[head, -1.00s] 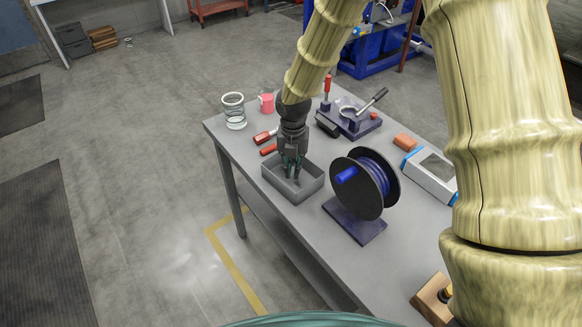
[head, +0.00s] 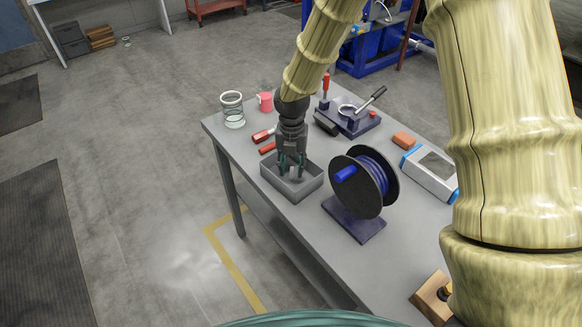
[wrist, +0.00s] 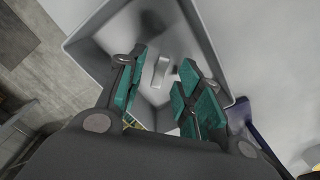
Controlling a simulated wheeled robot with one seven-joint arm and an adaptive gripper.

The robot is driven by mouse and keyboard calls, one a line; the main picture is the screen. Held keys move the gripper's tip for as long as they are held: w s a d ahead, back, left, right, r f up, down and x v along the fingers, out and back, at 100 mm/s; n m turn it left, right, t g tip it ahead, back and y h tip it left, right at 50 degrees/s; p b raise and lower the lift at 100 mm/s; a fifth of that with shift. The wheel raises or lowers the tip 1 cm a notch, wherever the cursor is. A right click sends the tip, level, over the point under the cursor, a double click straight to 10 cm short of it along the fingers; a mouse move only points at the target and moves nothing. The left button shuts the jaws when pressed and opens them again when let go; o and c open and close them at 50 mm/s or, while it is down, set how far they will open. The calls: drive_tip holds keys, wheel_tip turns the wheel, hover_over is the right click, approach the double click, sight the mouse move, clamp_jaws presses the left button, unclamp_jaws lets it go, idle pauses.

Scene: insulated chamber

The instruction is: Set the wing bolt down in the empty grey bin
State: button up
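The grey bin (head: 309,190) stands on the table near its left edge, and its walls fill much of the wrist view (wrist: 84,44). My gripper (head: 291,168) points down into the bin. In the wrist view, its teal-padded fingers (wrist: 162,88) are spread apart with a clear gap between them. A small pale grey piece, apparently the wing bolt (wrist: 161,71), shows in that gap, seemingly on the bin floor and apart from both fingers. The head view does not show it; the bin wall and fingers hide that spot.
A black reel with blue cable (head: 362,184) stands close to the bin's right. A dark fixture with a lever (head: 349,120) is at the back.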

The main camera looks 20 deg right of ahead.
wheel_tip(320, 180, up, 11)
idle(0.4)
